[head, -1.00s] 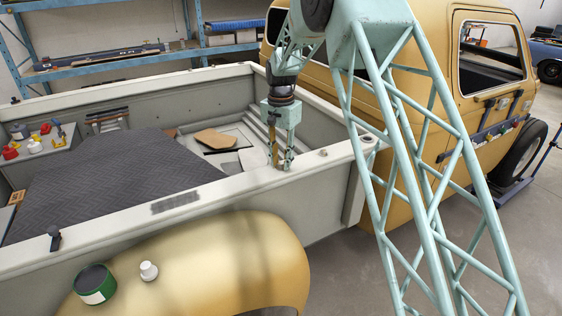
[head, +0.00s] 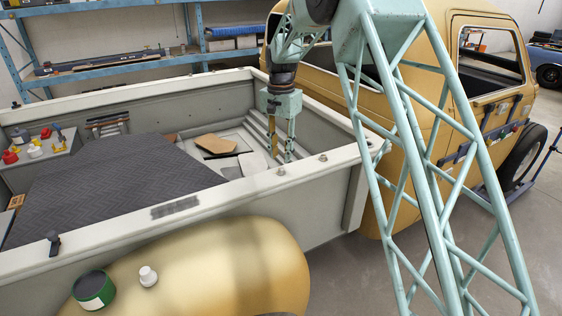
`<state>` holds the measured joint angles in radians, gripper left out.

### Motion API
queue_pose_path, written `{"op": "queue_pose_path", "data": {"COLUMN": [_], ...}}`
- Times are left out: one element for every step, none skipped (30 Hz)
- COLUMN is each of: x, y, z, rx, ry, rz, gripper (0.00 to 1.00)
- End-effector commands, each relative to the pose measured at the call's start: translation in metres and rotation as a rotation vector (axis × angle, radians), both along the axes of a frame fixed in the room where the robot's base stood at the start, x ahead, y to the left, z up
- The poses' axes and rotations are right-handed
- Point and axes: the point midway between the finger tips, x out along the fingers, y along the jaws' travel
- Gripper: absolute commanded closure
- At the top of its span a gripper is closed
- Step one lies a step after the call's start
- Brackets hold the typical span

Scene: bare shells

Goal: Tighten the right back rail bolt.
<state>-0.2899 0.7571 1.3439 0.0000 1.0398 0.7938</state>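The near rail (head: 225,187) of the grey truck bed runs across the view, light-coloured and flat on top. A small bolt (head: 281,171) stands on it just below my gripper in the picture. Another bolt (head: 322,157) sits further right on the rail, and a larger round cap or bolt head shows at the rail's right corner. My gripper (head: 280,157) points down with its two fingers apart and nothing visible between them. Its fingertips appear a little above or behind the nearer bolt, not touching it. How far the bolts are screwed in cannot be told.
A dark ribbed mat (head: 110,175) and brown flat pieces (head: 214,144) lie in the bed. A dark knob (head: 54,242) stands on the rail's left. A green can (head: 94,289) and white cap (head: 148,276) sit on the yellow fender. The yellow cab (head: 420,190) stands right.

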Motion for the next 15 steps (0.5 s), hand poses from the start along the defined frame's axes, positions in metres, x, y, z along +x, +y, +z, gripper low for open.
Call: {"op": "queue_pose_path", "data": {"x": [0.0, 0.0, 0.001, 0.001, 0.0, 0.0, 0.0, 0.0, 0.0, 0.0, 0.0, 0.0, 0.0, 0.0, 0.0], "y": [0.0, 0.0, 0.0, 0.0, 0.0, 0.0, 0.0, 0.0, 0.0, 0.0, 0.0, 0.0, 0.0, 0.0, 0.0], "z": [0.008, 0.013, 0.019, 0.024, 0.028, 0.033, 0.036, 0.04, 0.044, 0.046, 0.049, 0.052, 0.054, 0.056, 0.057], "rx": [0.0, 0.0, 0.001, 0.001, 0.0, 0.0, 0.0, 0.0, 0.0, 0.0, 0.0, 0.0, 0.0, 0.0, 0.0], "ry": [0.0, -0.001, -0.003, -0.003, -0.001, -0.001, -0.001, -0.001, 0.0, 0.0, 0.0, -0.001, -0.001, 0.0, 0.0], "rz": [0.0, 0.0, 0.0, 0.0, 0.0, 0.0, 0.0, 0.0, 0.0, 0.0, 0.0, 0.0, 0.0, 0.0, 0.0], "gripper": [0.74, 0.74, 0.74, 0.74, 0.74, 0.74, 0.74, 0.74, 0.74, 0.74, 0.74, 0.74, 0.74, 0.74, 0.74]}}
